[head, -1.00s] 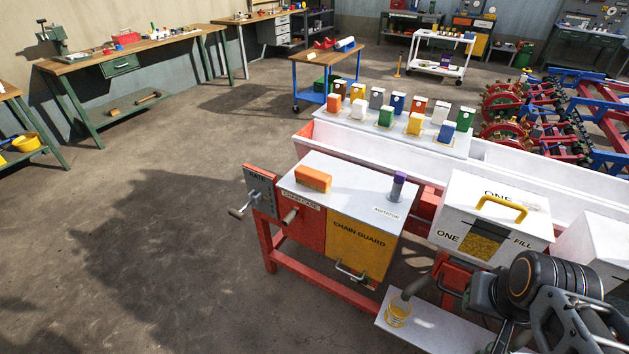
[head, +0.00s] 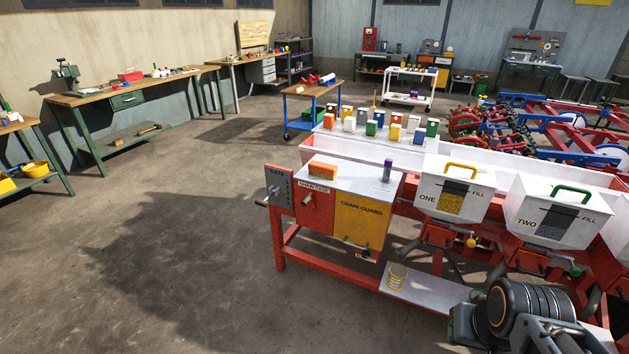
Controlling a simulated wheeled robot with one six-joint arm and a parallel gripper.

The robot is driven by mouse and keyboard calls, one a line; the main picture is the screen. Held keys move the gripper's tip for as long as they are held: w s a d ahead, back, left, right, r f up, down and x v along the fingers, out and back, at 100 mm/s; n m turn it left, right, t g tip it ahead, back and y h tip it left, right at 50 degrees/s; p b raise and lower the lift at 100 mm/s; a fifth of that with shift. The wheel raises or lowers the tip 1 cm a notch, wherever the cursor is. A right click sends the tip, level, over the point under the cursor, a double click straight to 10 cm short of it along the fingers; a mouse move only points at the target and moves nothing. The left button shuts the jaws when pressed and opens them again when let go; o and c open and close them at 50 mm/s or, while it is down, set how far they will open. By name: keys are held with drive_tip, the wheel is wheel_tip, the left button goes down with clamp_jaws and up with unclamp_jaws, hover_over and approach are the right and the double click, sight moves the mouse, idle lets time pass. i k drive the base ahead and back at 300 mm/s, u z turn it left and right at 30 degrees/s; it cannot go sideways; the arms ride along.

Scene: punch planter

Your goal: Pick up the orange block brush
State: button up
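The orange block brush (head: 323,169) lies on the white top of the red and yellow chain case box (head: 349,181), near its back left corner. It looks like an orange block with a darker strip along its lower edge. My arm shows at the bottom right, well apart from the brush, toward the front right. The fingers of my gripper cannot be made out, so I cannot tell whether it is open or shut.
A purple-topped cylinder (head: 387,170) stands on the same top, right of the brush. White hoppers with a yellow handle (head: 463,168) and a green handle (head: 571,189) stand to the right. A low shelf holds a yellow-banded cup (head: 398,277). The floor at left is clear.

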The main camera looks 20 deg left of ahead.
sight(316, 168)
drive_tip(key=u, duration=0.75)
drive_tip(key=i, duration=0.45)
drive_tip(key=u, duration=1.3)
drive_tip(key=i, duration=1.85)
drive_tip(key=z, duration=0.75)
drive_tip(key=i, duration=0.8)
drive_tip(key=z, duration=1.2)
drive_tip(key=i, duration=0.15)
drive_tip(key=z, duration=0.1)
